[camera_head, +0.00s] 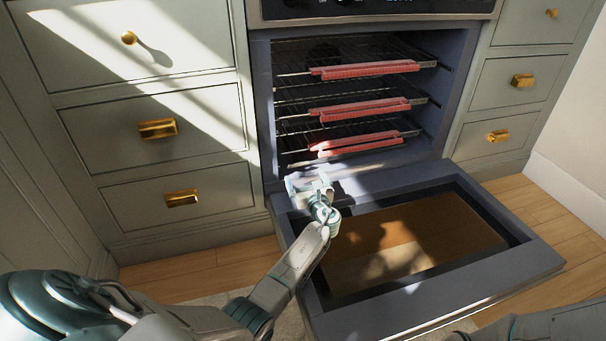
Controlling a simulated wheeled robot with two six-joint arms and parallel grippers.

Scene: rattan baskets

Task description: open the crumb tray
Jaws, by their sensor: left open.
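The oven (262,110) stands with its door (540,262) folded down flat toward me. Inside are several wire racks, three with red front strips, the lowest strip (365,143) just above the cavity floor. I cannot make out a separate crumb tray; the bottom of the cavity is partly in shadow and glare. My left gripper (308,182) is at the lower left of the oven mouth, over the door's hinge side, below the lowest rack. It is open, with nothing seen in it. My right gripper is out of view; only part of my right arm shows at the lower right.
Grey-green drawers with brass handles (158,128) stand left of the oven, and more drawers (505,85) stand right. The lowered door, with its brown glass panel (415,240), covers the floor in front. Bare wooden floor (205,268) shows at left. A white wall (575,150) is at far right.

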